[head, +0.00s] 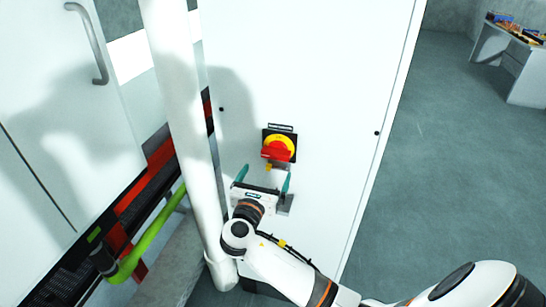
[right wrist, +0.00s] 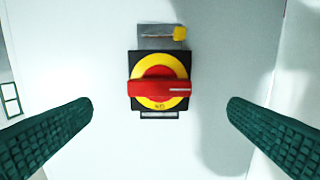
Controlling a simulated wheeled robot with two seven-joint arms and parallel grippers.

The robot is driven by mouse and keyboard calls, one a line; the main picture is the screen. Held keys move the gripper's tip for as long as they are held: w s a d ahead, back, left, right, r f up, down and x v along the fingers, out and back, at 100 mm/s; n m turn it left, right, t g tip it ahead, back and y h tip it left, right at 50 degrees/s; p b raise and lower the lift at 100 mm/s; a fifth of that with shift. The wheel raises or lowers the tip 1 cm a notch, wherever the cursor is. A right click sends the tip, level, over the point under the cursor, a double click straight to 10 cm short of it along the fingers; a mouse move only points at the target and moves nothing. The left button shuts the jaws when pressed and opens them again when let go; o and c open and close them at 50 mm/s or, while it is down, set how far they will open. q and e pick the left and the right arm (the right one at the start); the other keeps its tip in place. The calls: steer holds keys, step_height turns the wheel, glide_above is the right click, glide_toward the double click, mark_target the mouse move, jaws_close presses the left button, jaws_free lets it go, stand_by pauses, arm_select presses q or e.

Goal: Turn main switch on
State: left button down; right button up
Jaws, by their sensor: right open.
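The main switch (head: 278,148) has a red handle on a yellow disc and a black square plate, on the front of a white cabinet. The right wrist view shows its red handle (right wrist: 160,88) lying horizontally. My right gripper (head: 264,178) is open just below the switch in the head view. In the right wrist view its two green ribbed fingers stand apart on either side of the switch, touching nothing. A small yellow piece (right wrist: 179,33) on a grey plate sits close to the switch. My left gripper is not in view.
A white vertical pipe (head: 180,110) stands left of the switch. Beside it are a green tube (head: 150,240) and a white door with a grey handle (head: 98,50). The cabinet face (head: 330,70) around the switch is mostly bare. A table (head: 525,65) stands far right, with open floor before it.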

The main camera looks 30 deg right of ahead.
mark_target(275, 157)
steer(key=p+x, duration=0.1)
steer(key=x, duration=0.5)
steer(key=shift+d, duration=0.1)
steer(key=shift+w+d, duration=0.45)
steer(key=shift+f, duration=0.1)
steer(key=c, duration=1)
